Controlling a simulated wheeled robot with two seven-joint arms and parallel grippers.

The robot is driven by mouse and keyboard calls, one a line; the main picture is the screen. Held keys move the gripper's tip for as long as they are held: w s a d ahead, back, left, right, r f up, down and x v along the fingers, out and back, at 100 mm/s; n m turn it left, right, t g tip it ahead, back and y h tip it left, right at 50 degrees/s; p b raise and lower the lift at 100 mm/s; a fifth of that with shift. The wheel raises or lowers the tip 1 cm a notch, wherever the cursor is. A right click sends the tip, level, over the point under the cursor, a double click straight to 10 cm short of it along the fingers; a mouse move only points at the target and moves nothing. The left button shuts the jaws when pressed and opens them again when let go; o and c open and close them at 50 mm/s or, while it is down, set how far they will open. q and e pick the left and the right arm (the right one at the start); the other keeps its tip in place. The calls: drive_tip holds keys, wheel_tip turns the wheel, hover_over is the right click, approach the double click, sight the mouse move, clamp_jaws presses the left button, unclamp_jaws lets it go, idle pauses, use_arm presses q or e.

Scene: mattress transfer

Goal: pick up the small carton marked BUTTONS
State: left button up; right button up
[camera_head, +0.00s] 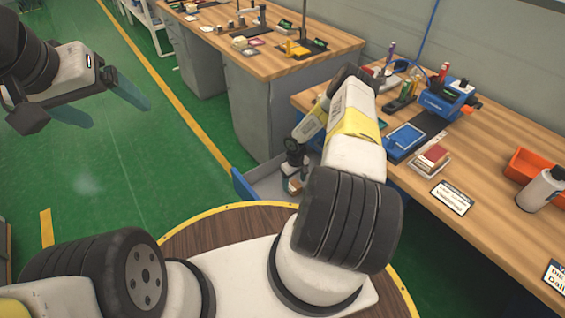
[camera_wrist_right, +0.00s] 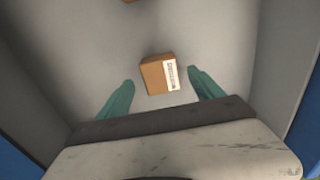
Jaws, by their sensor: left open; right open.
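A small brown carton (camera_wrist_right: 155,76) with a white label lies on the grey floor of an open drawer in the right wrist view. The print on its label is too small to read. My right gripper (camera_wrist_right: 162,84) is open, with its teal fingers on either side of the carton and a gap on each side. I cannot tell whether the fingertips are down at the carton's height. In the head view my right gripper (camera_head: 294,182) is in the drawer (camera_head: 243,185), partly hidden by my arm. My left gripper (camera_head: 119,115) is open and empty above the green floor.
Grey drawer walls rise on both sides in the wrist view. The wooden workbench (camera_head: 425,215) beside my arm holds a blue tray (camera_head: 404,137), an orange bin (camera_head: 530,170) and a bottle (camera_head: 541,190).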

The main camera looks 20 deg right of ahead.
sight(294, 185)
drive_tip(key=shift+a+f, duration=0.1)
drive_tip(key=shift+f, duration=1.85)
drive_tip(key=c, duration=1.6)
